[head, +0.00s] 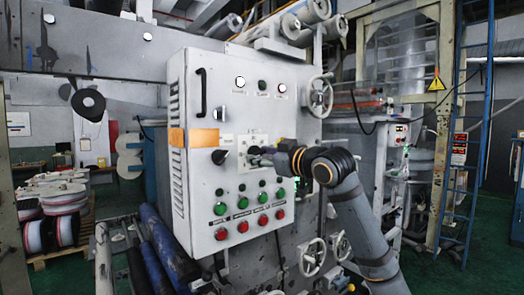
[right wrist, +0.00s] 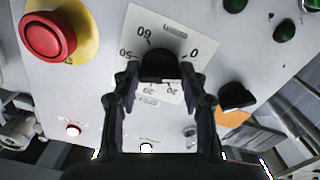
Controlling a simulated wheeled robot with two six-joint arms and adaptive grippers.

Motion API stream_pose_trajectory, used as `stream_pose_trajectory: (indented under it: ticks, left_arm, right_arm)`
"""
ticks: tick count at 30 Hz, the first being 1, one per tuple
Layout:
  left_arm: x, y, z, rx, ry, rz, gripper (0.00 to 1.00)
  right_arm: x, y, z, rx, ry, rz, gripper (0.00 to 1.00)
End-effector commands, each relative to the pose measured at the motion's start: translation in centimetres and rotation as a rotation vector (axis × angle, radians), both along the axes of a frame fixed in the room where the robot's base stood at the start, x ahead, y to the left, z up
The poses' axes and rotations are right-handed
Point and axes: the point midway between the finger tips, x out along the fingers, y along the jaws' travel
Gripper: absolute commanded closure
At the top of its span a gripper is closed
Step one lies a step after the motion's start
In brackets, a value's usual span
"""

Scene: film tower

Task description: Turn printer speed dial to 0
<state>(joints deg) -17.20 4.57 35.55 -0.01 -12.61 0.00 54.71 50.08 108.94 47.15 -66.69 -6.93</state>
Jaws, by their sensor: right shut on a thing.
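The speed dial is a black knob (right wrist: 160,66) on a white scale plate (right wrist: 176,28) in the right wrist view. The plate carries printed numbers, with 60 and 50 at the upper left, 0 at the right and smaller numbers below the knob. In the head view the plate (head: 252,140) is on the front of the grey control cabinet. My right gripper (head: 257,155) reaches it from the right. In the right wrist view its two fingers (right wrist: 160,76) are shut on the knob, one on each side. The knob's pointer mark cannot be made out. My left gripper is not in view.
A red button on a yellow disc (right wrist: 48,37) is beside the plate. A black switch handle (head: 220,157) sits left of the dial. Green buttons (head: 242,203) and red buttons (head: 243,227) are below. A handwheel (head: 319,95) is at the cabinet's upper right.

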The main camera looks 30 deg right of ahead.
Motion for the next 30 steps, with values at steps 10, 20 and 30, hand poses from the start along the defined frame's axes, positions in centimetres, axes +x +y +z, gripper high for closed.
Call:
stream_pose_trajectory:
  ticks: [10, 20, 30]
  left_arm:
    - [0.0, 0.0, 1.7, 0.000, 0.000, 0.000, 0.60]
    - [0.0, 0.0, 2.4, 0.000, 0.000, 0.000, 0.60]
    - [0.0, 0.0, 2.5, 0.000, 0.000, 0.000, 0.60]
  right_arm:
    - [0.1, 0.0, -0.3, -0.266, -0.007, 0.003, 0.88]
    - [0.1, 0.0, -0.4, -0.405, -0.018, 0.003, 0.88]
    - [0.1, 0.0, -0.5, -0.439, -0.023, 0.004, 0.88]
